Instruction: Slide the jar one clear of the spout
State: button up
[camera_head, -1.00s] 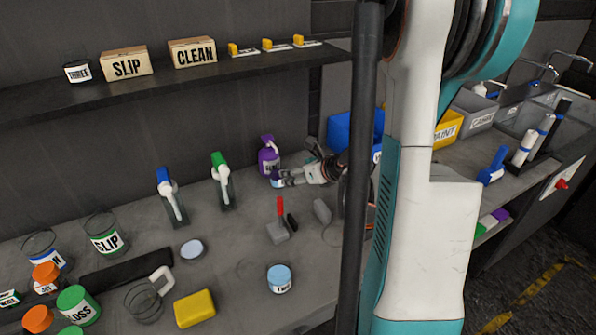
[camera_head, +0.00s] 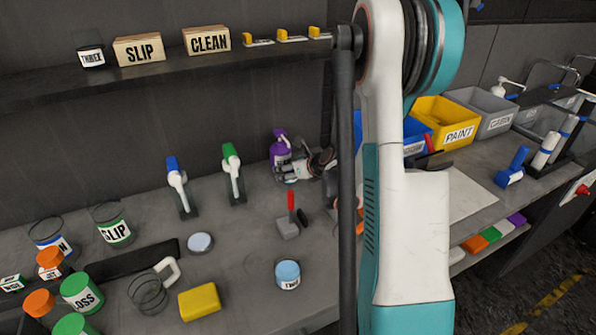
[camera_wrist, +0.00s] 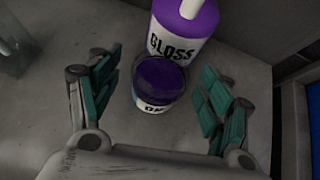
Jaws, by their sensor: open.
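Jar one (camera_wrist: 157,84) is a small clear jar with purple contents and a partly visible "ONE" label. It stands on the bench right in front of the purple GLOSS pump bottle (camera_wrist: 184,30); I cannot tell whether they touch. The bottle's pale spout (camera_wrist: 191,8) shows at the top of the wrist view. My gripper (camera_wrist: 160,92) is open, its teal-padded fingers on either side of the jar, with gaps to it. In the head view my gripper (camera_head: 284,174) is low beside the purple bottle (camera_head: 280,150), and the jar is mostly hidden there.
Jar two (camera_head: 288,275) with pale blue contents stands nearer the front. A dark wall rises behind the bottle.

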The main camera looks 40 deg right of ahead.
jog(key=shift+w+f, duration=0.45)
jog(key=shift+w, duration=0.15)
jog(key=c, duration=1.2)
jog(key=shift+o, duration=0.2)
jog(key=shift+d, duration=0.1)
